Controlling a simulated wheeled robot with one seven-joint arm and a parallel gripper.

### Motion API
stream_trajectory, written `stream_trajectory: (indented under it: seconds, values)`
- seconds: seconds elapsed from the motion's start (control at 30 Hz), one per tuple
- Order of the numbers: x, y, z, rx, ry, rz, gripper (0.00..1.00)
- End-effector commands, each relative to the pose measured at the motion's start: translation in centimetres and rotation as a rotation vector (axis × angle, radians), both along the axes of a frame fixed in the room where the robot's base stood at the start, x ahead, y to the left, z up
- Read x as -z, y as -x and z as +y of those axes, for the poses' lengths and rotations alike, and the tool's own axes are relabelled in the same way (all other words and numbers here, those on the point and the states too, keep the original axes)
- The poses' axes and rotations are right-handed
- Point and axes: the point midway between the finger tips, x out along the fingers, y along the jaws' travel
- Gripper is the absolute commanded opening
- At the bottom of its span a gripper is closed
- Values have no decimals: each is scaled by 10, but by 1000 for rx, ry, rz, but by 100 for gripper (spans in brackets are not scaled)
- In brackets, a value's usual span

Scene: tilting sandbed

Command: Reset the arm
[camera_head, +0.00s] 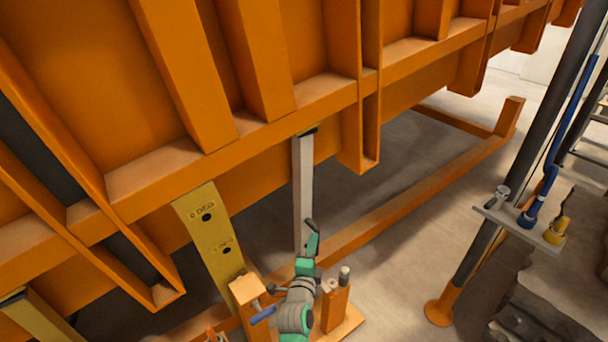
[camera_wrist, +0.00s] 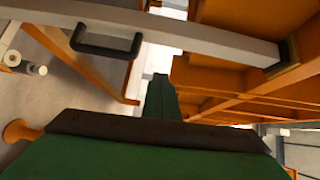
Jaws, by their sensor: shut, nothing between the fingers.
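My gripper (camera_head: 313,240) is at the end of my green and grey arm, low in the middle of the head view. It is beside a grey upright bar (camera_head: 302,185) with a dark handle at its lower part. In the wrist view my gripper's green fingers (camera_wrist: 160,95) are together with nothing between them. The grey bar (camera_wrist: 190,35) crosses the top of that view, and its black handle (camera_wrist: 105,45) is at the upper left, apart from the fingers.
The orange sandbed frame (camera_head: 270,120) fills the upper head view. A yellow plate marked in degrees (camera_head: 210,235) hangs left of my arm. Orange posts (camera_head: 335,305) stand close to it. A pole with a small shelf (camera_head: 520,225) of tools is at right. Open floor (camera_head: 400,250) lies between.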

Motion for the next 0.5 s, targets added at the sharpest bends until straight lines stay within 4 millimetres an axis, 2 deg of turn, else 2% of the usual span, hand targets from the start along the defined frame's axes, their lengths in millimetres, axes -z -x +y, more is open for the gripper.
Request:
stream_trajectory:
  seconds: [0.13,0.23,0.37,0.5]
  values:
    - [5,8,-3,-7,39,9,0]
    - [15,26,-9,-27,127,27,0]
    - [33,63,-17,-68,300,62,0]
    - [52,109,-22,-119,489,101,0]
